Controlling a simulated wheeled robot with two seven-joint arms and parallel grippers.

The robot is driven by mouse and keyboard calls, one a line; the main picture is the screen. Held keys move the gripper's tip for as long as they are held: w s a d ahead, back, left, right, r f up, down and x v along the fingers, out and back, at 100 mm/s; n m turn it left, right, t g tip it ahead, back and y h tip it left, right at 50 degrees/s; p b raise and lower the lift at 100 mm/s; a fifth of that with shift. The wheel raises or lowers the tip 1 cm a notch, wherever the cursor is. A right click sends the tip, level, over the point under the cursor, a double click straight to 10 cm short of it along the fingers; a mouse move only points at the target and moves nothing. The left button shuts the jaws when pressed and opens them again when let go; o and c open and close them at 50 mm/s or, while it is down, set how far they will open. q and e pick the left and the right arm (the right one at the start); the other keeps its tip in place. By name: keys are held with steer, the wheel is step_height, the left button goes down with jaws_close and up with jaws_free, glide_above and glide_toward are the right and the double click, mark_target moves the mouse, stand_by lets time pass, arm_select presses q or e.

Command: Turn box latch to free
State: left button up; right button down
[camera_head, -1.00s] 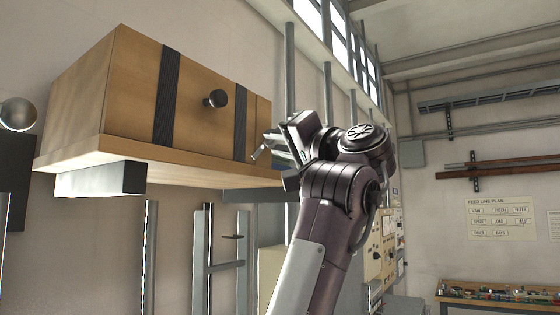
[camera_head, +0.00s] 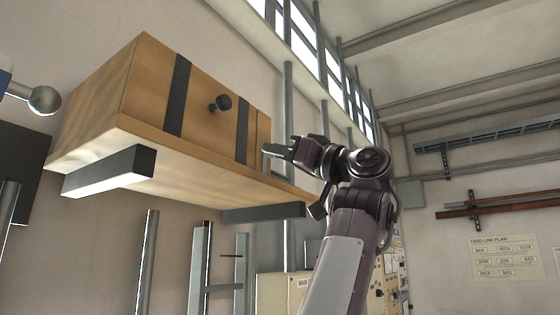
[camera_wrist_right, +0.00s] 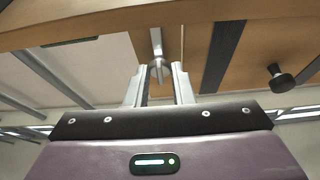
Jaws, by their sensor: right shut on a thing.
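The wooden box (camera_head: 200,115) has dark straps and a black knob (camera_head: 220,103) on its front. It sits on a wooden shelf high on the wall. My right gripper (camera_head: 268,150) is at the right end of the box's front, and it also shows in the right wrist view (camera_wrist_right: 158,72). There its two fingers are shut on the small metal latch (camera_wrist_right: 156,42), whose bar reaches away from the fingertips across the wood. In the head view the gripper hides the latch. My left gripper is out of view.
The wooden shelf (camera_head: 180,178) rests on dark-ended brackets (camera_head: 110,170) below the box. Vertical metal posts (camera_head: 288,100) stand behind my right gripper. A round metal knob (camera_head: 44,100) shows at the left edge. Open room lies to the right of my arm.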

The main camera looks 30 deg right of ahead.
steer(key=shift+n, duration=0.4)
steer(key=c, duration=1.3)
jaws_free()
steer(key=shift+w, duration=0.2)
steer(key=shift+s+f, duration=0.1)
steer(key=shift+s, duration=0.05)
steer(key=b+v, duration=0.4)
steer(key=v, duration=0.3)
steer(key=shift+s+d+f, duration=0.1)
steer(key=shift+s+d, duration=0.1)
